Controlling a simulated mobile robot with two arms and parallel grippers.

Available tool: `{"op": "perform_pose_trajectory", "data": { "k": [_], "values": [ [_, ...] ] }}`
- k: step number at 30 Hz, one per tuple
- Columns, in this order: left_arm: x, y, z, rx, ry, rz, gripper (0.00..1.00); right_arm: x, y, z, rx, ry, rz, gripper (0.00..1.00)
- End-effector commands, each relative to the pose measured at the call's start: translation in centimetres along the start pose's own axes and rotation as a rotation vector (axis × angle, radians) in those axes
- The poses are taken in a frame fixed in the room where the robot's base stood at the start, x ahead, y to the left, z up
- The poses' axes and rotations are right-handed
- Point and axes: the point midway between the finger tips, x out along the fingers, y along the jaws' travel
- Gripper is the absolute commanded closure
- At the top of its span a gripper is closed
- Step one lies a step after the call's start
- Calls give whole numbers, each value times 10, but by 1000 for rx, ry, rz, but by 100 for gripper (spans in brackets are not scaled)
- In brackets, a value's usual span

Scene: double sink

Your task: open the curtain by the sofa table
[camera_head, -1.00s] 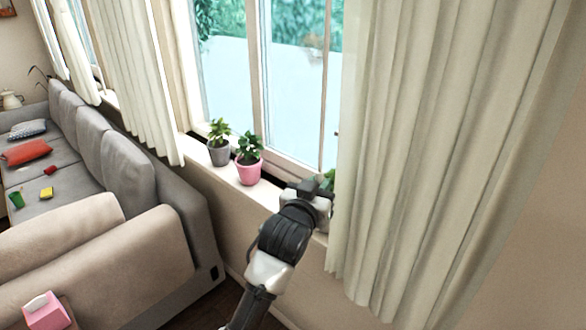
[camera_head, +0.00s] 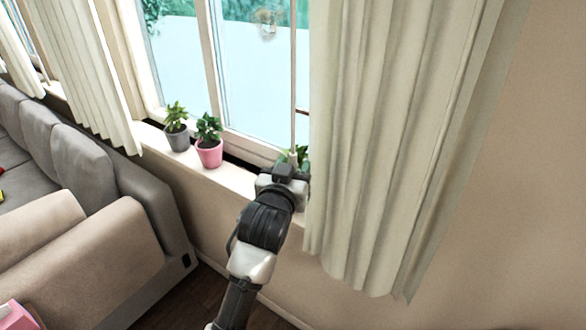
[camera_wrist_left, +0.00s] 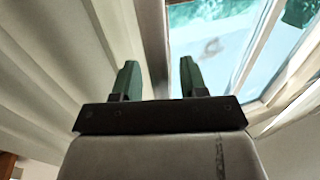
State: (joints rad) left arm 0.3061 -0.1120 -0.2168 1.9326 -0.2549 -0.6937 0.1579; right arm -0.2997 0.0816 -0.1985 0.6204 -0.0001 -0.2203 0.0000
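A long pleated cream curtain (camera_head: 385,140) hangs at the right side of the window in the head view. It also fills the left of the left wrist view (camera_wrist_left: 50,70). My left gripper (camera_head: 292,163) is at the curtain's left edge, just above the windowsill. In the left wrist view its two green fingers stand apart, so the gripper (camera_wrist_left: 159,72) is open. The curtain's edge and a window post show behind the gap between the fingers. I cannot tell whether a finger touches the cloth. My right gripper is not in view. No sofa table is clearly visible.
Two potted plants, one in a grey pot (camera_head: 177,138) and one in a pink pot (camera_head: 209,153), stand on the sill left of the gripper. Another curtain (camera_head: 80,75) hangs further left. A grey sofa (camera_head: 110,230) stands below. The wall (camera_head: 510,190) at right is bare.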

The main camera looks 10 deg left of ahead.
Motion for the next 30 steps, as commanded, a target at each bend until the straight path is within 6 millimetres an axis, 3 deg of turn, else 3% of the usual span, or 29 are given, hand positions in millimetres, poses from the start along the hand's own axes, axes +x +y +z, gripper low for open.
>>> {"op": "perform_pose_trajectory", "data": {
  "k": [8,21,30],
  "values": [
    [-7,0,2,0,1,0,57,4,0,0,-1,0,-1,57],
    [-83,0,3,-2,1,1,57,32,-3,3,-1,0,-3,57],
    [-108,0,1,1,-1,0,57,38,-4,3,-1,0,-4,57]
  ]
}}
